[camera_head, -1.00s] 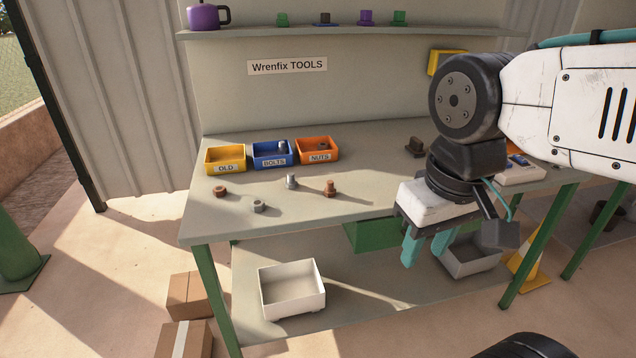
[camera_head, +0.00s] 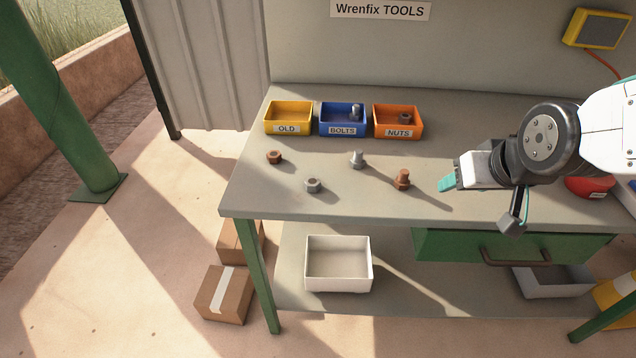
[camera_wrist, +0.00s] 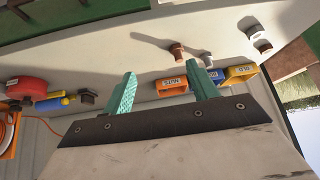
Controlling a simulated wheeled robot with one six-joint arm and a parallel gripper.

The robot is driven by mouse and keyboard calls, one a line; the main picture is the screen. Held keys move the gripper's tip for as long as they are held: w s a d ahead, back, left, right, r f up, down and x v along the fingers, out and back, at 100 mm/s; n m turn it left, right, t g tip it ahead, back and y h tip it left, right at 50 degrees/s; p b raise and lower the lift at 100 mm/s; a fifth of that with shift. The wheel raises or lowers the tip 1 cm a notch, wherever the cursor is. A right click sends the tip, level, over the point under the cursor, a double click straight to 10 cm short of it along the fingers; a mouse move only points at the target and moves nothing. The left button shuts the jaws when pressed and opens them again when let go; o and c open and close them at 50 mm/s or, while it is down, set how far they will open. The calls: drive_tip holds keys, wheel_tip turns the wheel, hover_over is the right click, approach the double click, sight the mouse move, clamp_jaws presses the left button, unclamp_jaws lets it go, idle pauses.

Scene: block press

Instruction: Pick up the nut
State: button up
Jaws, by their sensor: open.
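A grey nut (camera_head: 313,186) lies on the bench near its front left edge; it also shows in the wrist view (camera_wrist: 254,31). A rusty brown nut (camera_head: 275,157) lies behind and left of it, seen too in the wrist view (camera_wrist: 263,47). A grey bolt (camera_head: 357,160) and a rusty bolt (camera_head: 403,180) stand to the right. My gripper (camera_head: 447,184) is right of the rusty bolt, pointing left. In the wrist view its teal fingers (camera_wrist: 163,74) are apart with nothing between them.
Yellow OLD (camera_head: 287,128), blue BOLTS (camera_head: 342,130) and orange NUTS (camera_head: 398,131) bins stand in a row at the back. A grey bolt is in the blue bin, a nut in the orange one. A red object (camera_head: 590,186) sits right of my arm. The left front bench edge is clear.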

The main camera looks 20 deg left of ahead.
sight(315, 185)
drive_tip(key=w+a+f+y, duration=0.1)
drive_tip(key=a+f, duration=0.1)
drive_tip(key=a, duration=0.2)
drive_tip(key=w+a+f+n+t+y, duration=0.1)
drive_tip(key=a+f, duration=0.1)
drive_tip(key=a, duration=0.3)
drive_tip(key=w+a+f+n+t+y, duration=0.1)
drive_tip(key=a+f, duration=0.2)
drive_tip(key=a, duration=0.2)
drive_tip(key=shift+w+a, duration=0.15)
drive_tip(key=shift+w, duration=0.2)
drive_tip(key=a+f+y, duration=0.1)
drive_tip(key=a, duration=0.2)
drive_tip(key=s+a+f+n+t+y, duration=0.1)
drive_tip(key=a+f, duration=0.1)
drive_tip(key=a, duration=0.1)
drive_tip(key=s+a+f+n+y, duration=0.1)
drive_tip(key=a, duration=0.3)
drive_tip(key=shift+s+f+t, duration=0.2)
drive_tip(key=shift+f+t, duration=0.2)
drive_tip(key=shift+w+a+f, duration=0.15)
drive_tip(key=shift+a, duration=0.15)
drive_tip(key=x, duration=0.7)
drive_tip(key=shift+a, duration=0.25)
drive_tip(key=shift+r, duration=0.25)
drive_tip(key=shift+c, duration=0.3)
drive_tip(key=c, duration=1.1)
